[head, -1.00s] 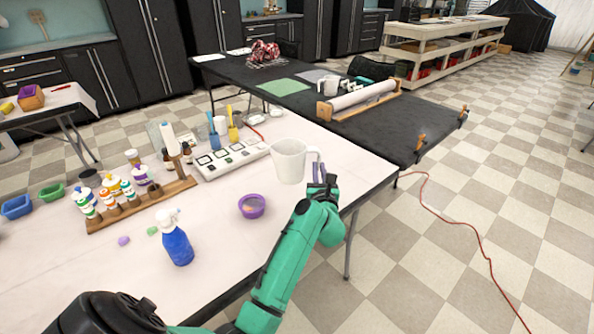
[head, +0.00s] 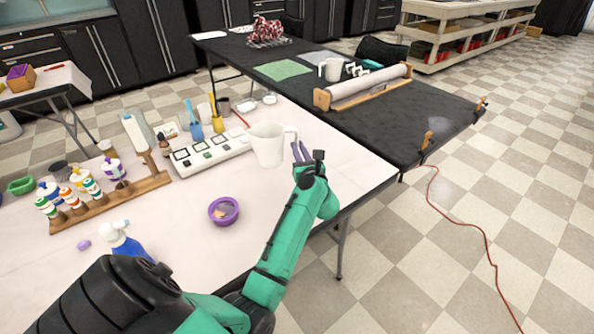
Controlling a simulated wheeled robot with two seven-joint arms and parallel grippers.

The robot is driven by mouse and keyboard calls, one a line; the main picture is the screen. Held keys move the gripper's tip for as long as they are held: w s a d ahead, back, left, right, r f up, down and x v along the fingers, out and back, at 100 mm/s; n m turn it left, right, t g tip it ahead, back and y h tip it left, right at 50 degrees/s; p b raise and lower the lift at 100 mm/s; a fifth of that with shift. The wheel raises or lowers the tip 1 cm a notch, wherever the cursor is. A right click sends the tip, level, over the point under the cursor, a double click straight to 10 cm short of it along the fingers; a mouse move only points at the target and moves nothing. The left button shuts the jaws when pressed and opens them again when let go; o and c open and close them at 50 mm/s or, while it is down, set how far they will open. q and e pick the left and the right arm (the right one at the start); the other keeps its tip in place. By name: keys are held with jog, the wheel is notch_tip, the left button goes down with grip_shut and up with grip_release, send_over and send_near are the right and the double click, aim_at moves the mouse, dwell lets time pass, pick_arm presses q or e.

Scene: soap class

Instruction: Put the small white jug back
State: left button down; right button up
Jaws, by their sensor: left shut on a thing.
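The white jug (head: 267,146) is upright near the right side of the white table (head: 300,192), its handle to the right. My left gripper (head: 302,154) is shut at the jug's handle, coming from the front right. I cannot tell whether the jug's base touches the table or hangs just above it. Another white jug (head: 332,70) stands on the black table behind. My right gripper is not in view.
A purple bowl (head: 224,211) and a blue spray bottle (head: 127,243) stand in front. A white swatch panel (head: 207,153) is left of the jug, a wooden bottle rack (head: 110,203) further left. The black table (head: 400,117) carries a roller (head: 365,84).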

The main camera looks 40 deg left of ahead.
pick_arm(q)
notch_tip(320, 180, down, 7)
jog(key=shift+f+b, duration=0.2)
jog(key=shift+b, duration=0.6)
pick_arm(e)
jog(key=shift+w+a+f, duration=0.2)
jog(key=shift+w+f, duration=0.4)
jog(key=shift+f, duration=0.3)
pick_arm(q)
jog(key=shift+f, duration=0.15)
jog(key=c, duration=0.9)
grip_release()
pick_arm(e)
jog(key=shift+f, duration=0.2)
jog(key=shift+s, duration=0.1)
